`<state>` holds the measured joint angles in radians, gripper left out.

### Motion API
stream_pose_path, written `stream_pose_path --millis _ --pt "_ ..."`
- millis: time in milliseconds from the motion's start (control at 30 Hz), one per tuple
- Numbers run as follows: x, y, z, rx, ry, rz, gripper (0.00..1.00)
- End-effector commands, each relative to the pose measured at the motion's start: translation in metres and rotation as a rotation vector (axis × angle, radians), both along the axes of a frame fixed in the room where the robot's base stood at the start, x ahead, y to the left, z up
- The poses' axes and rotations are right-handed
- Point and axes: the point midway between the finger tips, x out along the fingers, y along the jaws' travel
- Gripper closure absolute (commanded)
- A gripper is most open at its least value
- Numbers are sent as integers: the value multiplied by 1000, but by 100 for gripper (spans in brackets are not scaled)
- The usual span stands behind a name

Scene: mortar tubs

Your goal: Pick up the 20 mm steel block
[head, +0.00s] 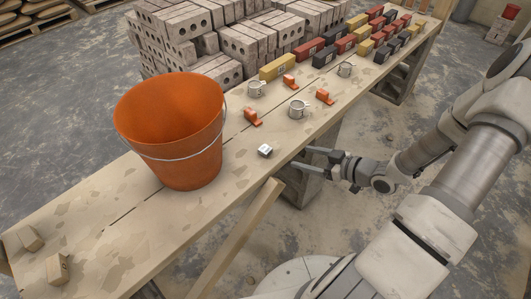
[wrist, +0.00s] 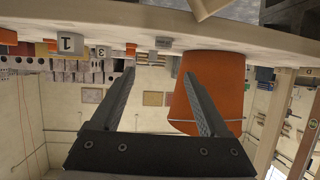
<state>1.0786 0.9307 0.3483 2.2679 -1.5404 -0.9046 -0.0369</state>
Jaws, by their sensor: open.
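A small silver-grey block (head: 265,150) with a dark mark on it sits on the wooden bench, right of the orange bucket; I take it for the 20 mm steel block, but the mark is too small to read. My gripper (head: 300,158) is open and empty, off the bench's near edge and to the right of the block. The wrist view is upside down: a small grey block (wrist: 163,43) shows beyond the open fingers (wrist: 159,62), close to the bucket. The block is apart from both fingers.
The orange bucket (head: 168,130) stands left of the block and also fills the right of the wrist view (wrist: 215,95). Grey metal cups (head: 299,109) and orange pieces (head: 252,117) stand behind. Coloured bricks (head: 325,57) line the bench's far end. Wooden blocks (head: 57,267) lie front left.

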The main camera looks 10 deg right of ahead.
Motion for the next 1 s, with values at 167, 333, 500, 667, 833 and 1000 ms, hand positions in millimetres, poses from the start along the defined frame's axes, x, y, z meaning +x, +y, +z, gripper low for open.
stream_pose_path --millis 167,333,500,667,833,1000 --pt "28 26 -20 0 0 4 21" --pt "51 44 -32 -1 2 2 21" --pt "63 53 -36 -2 1 0 21" --pt "70 62 -42 0 2 1 21" --pt "85 81 -53 -1 1 2 21" --pt "96 89 -57 -2 2 0 21"
